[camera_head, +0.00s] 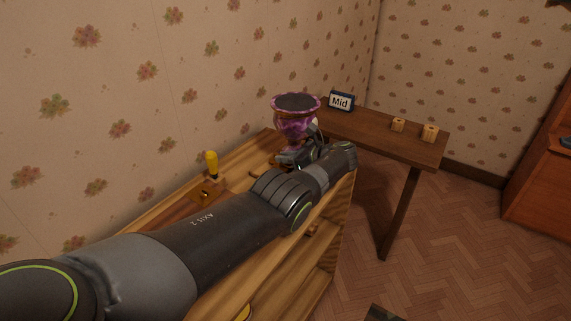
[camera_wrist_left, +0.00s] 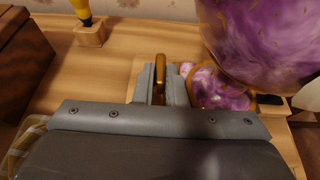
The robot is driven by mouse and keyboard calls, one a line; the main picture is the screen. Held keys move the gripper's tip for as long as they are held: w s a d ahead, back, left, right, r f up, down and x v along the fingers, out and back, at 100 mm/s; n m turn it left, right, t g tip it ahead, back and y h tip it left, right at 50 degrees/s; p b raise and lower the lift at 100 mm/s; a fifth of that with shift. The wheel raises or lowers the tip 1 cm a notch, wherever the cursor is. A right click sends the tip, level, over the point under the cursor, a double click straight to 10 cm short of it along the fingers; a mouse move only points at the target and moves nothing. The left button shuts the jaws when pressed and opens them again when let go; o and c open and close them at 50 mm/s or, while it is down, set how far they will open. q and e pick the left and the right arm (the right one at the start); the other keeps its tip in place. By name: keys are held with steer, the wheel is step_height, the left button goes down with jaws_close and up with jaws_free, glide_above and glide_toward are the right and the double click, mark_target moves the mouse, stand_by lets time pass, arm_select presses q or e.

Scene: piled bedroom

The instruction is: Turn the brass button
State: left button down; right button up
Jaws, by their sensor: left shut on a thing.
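The brass button (camera_wrist_left: 160,66) is a small upright golden piece on a wooden base in the left wrist view. My left gripper (camera_wrist_left: 159,84) is shut on it, one finger on each side. In the head view my left gripper (camera_head: 303,153) is at the far end of the wooden unit's top, and my arm and hand hide the button there. My right gripper is not in view.
A purple marbled goblet (camera_head: 295,116) stands close beside my left gripper; it also shows in the left wrist view (camera_wrist_left: 270,40). A yellow-handled tool (camera_head: 211,163) stands in a wooden holder nearby. A dark table (camera_head: 385,143) holds a "Mid" sign (camera_head: 341,101) and small wooden blocks.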

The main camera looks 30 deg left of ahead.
arm_select(q)
steer(key=shift+w+r, duration=0.1)
steer(key=shift+r, duration=0.15)
steer(key=c, duration=1.7)
jaws_free()
steer(key=shift+c, duration=0.2)
steer(key=shift+o, duration=1.3)
steer(key=shift+f, duration=0.15)
steer(key=shift+d+r, duration=0.2)
steer(key=shift+d, duration=0.25)
steer(key=b+v, duration=0.1)
steer(key=v, duration=1.5)
steer(key=shift+d, duration=0.15)
